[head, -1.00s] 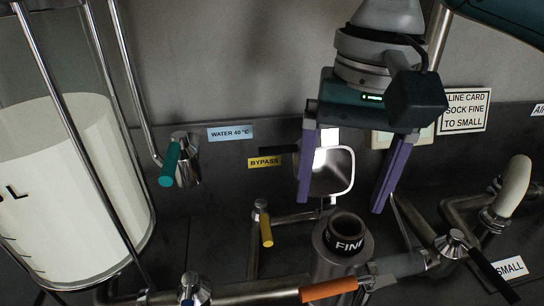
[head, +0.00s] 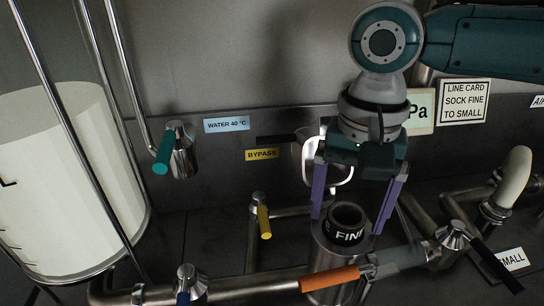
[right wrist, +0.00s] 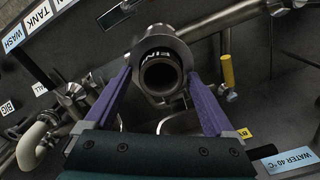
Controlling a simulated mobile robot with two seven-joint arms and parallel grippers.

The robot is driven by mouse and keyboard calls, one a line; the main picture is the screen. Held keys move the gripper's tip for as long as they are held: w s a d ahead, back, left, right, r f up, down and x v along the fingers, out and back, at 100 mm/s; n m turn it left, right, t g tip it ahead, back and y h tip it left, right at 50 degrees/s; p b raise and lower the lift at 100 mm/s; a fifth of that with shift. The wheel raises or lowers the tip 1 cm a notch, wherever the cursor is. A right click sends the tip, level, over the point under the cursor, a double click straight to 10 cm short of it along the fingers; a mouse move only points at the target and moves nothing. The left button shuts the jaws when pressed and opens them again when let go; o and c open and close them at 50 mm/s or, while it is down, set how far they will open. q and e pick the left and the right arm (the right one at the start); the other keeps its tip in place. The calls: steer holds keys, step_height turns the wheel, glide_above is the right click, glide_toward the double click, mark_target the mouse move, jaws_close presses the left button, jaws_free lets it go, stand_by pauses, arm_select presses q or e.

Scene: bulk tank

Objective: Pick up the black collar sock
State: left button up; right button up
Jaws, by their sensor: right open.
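The black collar sock (head: 346,226), marked FINE, stands in the top of a steel housing (head: 338,262) at the lower middle of the head view. Its round open mouth faces up. In the right wrist view the black collar (right wrist: 160,70) lies between the fingertips. My right gripper (head: 347,222) is open, its purple fingers pointing down on either side of the collar. A gap shows between the fingers and the collar in the right wrist view, so I see no grip on it. My left gripper is not in view.
An orange-handled valve (head: 330,279) crosses in front of the housing. A yellow-handled valve (head: 263,217) stands to its left and a black-handled valve (head: 487,256) to its right. A white-rimmed scoop-like fixture (head: 340,174) hangs on the wall behind the gripper. A tank (head: 70,180) fills the left.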

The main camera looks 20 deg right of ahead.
jaws_close()
stand_by(0.8)
